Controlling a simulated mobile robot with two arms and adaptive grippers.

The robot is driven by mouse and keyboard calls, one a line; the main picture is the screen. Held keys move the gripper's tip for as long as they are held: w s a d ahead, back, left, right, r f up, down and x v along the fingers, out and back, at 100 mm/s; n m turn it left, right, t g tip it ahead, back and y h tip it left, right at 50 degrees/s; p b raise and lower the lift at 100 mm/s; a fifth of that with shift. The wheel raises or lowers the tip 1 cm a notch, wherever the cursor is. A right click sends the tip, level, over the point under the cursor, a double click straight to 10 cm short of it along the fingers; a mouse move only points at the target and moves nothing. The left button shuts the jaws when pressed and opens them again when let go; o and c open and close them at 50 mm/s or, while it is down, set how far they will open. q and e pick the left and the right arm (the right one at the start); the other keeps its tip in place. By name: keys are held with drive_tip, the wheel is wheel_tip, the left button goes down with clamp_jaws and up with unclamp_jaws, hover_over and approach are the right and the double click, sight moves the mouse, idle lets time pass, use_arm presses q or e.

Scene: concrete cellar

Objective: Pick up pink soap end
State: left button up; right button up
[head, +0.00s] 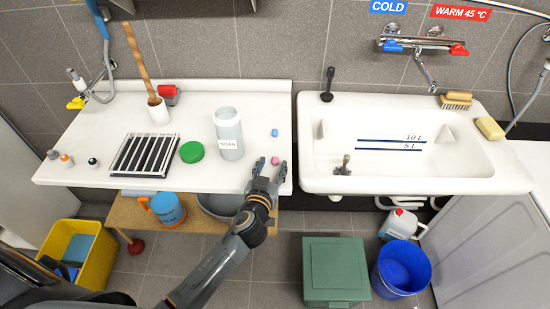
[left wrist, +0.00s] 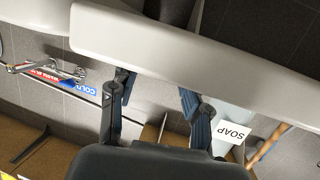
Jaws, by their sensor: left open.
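The pink soap end (head: 275,160) is a small pink piece on the white counter (head: 110,176), close to its right front edge. My left gripper (head: 269,168) is open at the counter's front edge. In the head view its two fingers point away from me, and the pink piece shows between and just beyond the tips. I cannot tell how high the fingers are above it. The left wrist view shows both spread fingers (left wrist: 156,88) with nothing held; I cannot make out the pink piece there. My right gripper is not in view.
A blue piece (head: 274,132) lies behind the pink one. A bottle labelled SOAP (head: 228,130) stands to the left, beside a green lid (head: 191,152). The white sink (head: 320,178) is to the right across a narrow gap. A green box (head: 336,268) stands on the floor.

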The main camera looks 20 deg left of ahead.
use_arm(q)
drive_tip(key=shift+x, duration=1.15)
drive_tip(key=c, duration=0.9)
drive_tip(key=shift+r, duration=0.1)
drive_tip(key=shift+r, duration=0.2)
wheel_tip(320, 180, up, 2)
drive_tip(key=shift+r, duration=0.1)
drive_tip(key=s+r, duration=0.4)
drive_tip(key=r, duration=0.1)
drive_tip(key=shift+s+a+r, duration=0.15)
drive_tip(key=shift+s+a, duration=0.05)
drive_tip(key=s+a+r+b, duration=0.1)
drive_tip(key=s+r+b, duration=0.1)
drive_tip(key=s+r, duration=0.3)
drive_tip(key=v, duration=0.4)
drive_tip(key=shift+s+a+f, duration=0.2)
drive_tip(key=shift+s+f, duration=0.15)
drive_tip(key=shift+f, duration=0.05)
